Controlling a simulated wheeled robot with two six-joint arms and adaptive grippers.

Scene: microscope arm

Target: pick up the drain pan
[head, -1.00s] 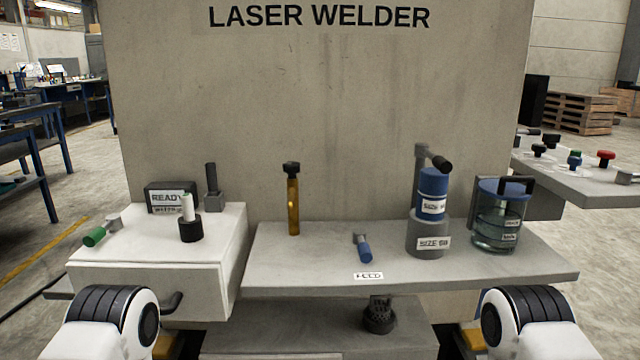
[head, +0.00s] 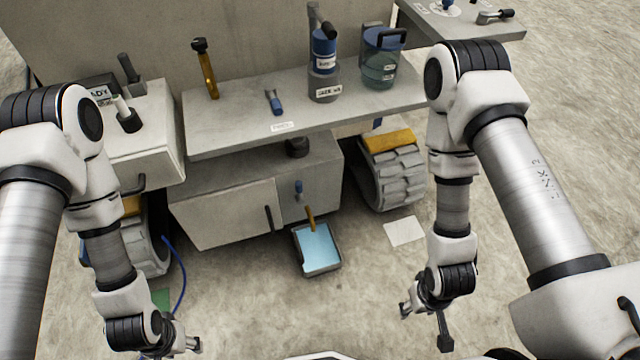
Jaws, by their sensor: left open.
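The drain pan (head: 323,271) is a dark shallow tray with light blue liquid in it. It sits on the floor in front of the machine's lower cabinet, below a small brass spout (head: 311,220). My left gripper (head: 176,349) is open and empty at the bottom left, well left of the pan and partly cut off by the picture's lower edge. My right gripper (head: 426,326) hangs to the right of the pan, apart from it. Its fingers look spread, with nothing visible between them.
A blue-handled valve (head: 299,187) and a dark door handle (head: 268,218) stick out above the pan. A grey shelf (head: 230,136) overhangs behind. Wheels flank the cabinet. A pale sheet (head: 404,231) lies right of the pan; a blue hose (head: 181,270) lies left. Floor around the pan is clear.

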